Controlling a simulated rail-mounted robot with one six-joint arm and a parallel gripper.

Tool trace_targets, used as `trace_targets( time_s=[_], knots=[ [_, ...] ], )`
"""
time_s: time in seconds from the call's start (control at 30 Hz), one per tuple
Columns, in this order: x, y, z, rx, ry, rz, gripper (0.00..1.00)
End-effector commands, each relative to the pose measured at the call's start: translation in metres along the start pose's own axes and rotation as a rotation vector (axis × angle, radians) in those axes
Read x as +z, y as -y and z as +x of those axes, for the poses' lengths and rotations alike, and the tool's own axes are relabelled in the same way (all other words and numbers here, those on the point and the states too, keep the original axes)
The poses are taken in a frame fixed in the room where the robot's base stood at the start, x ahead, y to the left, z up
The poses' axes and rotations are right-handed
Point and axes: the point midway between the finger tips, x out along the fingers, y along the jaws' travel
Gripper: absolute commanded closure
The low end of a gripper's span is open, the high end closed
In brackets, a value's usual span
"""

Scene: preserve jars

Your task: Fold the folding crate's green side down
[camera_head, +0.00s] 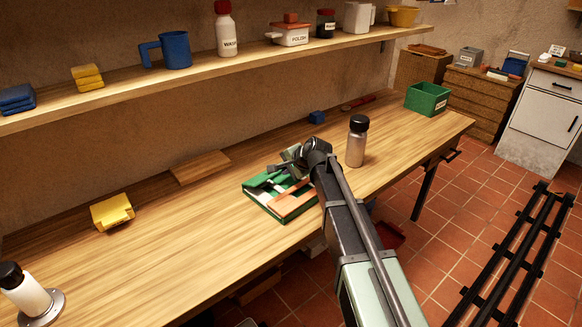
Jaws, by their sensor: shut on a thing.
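The folding crate (262,203) lies low and nearly flat on the workbench, near its front edge. Its orange side (293,203) lies inward on the right part. A green side (262,181) shows at the left and back of the crate. My gripper (284,166) is at the crate's back edge, its jaws shut on the green side. My wrist and arm hide the crate's right back corner and part of the grip, so the side's exact tilt is hard to tell.
A green bin (427,99) stands at the far right end. A shelf (200,70) runs above.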

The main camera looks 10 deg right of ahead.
Motion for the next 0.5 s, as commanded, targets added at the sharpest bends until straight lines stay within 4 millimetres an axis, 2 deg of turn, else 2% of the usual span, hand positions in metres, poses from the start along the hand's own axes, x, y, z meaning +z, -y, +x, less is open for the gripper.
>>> trace_targets(
  time_s=[0.2,0.5],
  knots=[
    [0.001,-0.013,0.006,0.004,0.004,-0.001,1.0],
    [0.002,-0.019,0.009,0.004,0.004,-0.001,1.0]
  ],
)
